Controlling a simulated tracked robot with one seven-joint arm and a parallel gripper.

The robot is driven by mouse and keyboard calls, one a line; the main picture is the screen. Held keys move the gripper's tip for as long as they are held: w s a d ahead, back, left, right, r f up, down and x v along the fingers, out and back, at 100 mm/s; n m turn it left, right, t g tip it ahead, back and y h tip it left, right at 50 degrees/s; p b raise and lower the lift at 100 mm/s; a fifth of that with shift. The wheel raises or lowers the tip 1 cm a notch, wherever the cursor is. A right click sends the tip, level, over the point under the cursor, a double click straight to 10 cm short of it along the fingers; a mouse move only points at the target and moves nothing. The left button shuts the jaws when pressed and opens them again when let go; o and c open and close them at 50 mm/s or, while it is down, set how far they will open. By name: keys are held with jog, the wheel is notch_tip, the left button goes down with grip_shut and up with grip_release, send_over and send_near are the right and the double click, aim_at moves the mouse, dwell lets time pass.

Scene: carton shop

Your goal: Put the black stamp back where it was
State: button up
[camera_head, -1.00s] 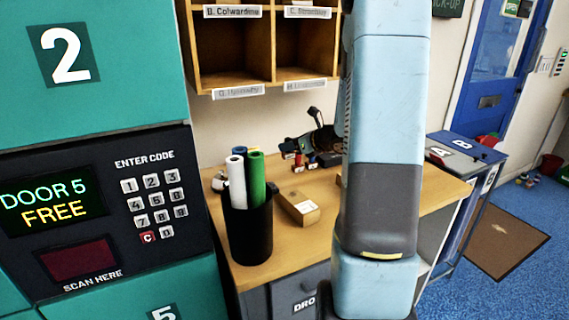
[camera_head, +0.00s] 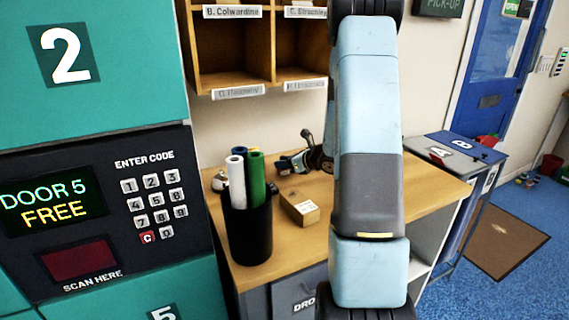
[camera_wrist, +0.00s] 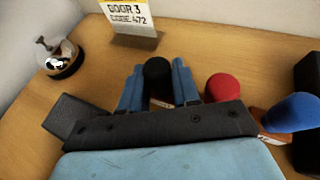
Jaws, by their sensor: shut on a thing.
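The black stamp (camera_wrist: 157,70) shows its round black knob between the two blue fingers of my gripper (camera_wrist: 158,88) in the wrist view. My gripper is shut on it. The stamp's lower part is mostly hidden by the gripper, and I cannot tell whether it touches the desk. A red-knobbed stamp (camera_wrist: 222,88) stands just right of my gripper. A blue-knobbed stamp (camera_wrist: 290,112) is farther right.
The wooden desk (camera_wrist: 205,48) has a card reading DOOR 3 CODE 472 (camera_wrist: 128,14) at the back and a round bell-like object (camera_wrist: 58,60) at left. A black block (camera_wrist: 308,80) is at the right edge. A black pen pot (camera_head: 247,228) and small carton (camera_head: 299,209) stand nearer.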

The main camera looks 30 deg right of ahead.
jog(key=o, duration=0.6)
jog(key=shift+c, duration=0.2)
jog(key=v, duration=1.2)
